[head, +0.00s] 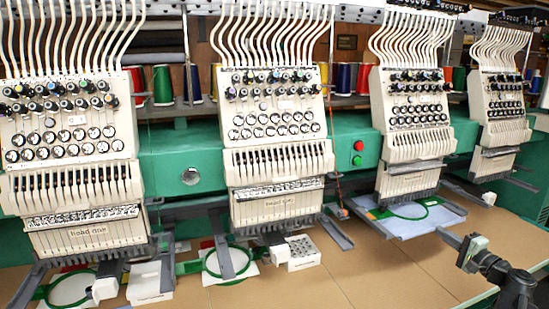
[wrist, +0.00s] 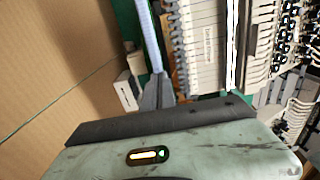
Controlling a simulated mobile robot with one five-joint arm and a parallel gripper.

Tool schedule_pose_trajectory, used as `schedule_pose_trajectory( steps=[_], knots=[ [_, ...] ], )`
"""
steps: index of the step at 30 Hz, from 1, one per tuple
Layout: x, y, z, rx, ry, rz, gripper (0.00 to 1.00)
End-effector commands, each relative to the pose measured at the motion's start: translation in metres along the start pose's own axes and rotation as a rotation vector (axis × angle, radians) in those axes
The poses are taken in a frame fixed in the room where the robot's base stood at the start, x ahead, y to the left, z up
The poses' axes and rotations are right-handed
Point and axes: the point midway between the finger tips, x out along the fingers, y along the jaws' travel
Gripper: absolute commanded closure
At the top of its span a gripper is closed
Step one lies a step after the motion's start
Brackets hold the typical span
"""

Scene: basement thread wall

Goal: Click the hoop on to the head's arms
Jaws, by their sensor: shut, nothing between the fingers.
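Several hoops show in the head view. One green hoop (head: 408,219) lies on pale blue cloth under the third head (head: 411,130), by grey arms (head: 450,206). Another green hoop (head: 206,264) lies under the second head (head: 277,120), with a grey arm (head: 226,258) across it. A third green hoop (head: 52,291) is at the first head, marked "head one" (head: 88,232). My gripper (head: 468,252) is shut and empty above the table at right, apart from the hoops. In the wrist view its green-grey body (wrist: 185,145) fills the bottom, and no hoop is clearly visible.
White blocks and boxes (head: 302,252) stand on the brown table (head: 360,270) below the heads. Grey arms (head: 337,233) jut forward from the machine. A green beam (head: 180,165) with red and green buttons runs behind. The table front between the second and third heads is clear.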

Motion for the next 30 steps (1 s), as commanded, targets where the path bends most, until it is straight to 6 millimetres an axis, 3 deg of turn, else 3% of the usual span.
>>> schedule_pose_trajectory(
  steps=[9, 24, 30],
  knots=[
    [0.009, 0.0, 0.0, 0.0, 0.0, 0.0, 1.0],
    [-0.047, 0.0, 0.001, 0.0, 0.001, 0.0, 1.0],
    [-0.059, 0.0, 0.0, 0.0, 0.0, 0.0, 1.0]
  ],
)
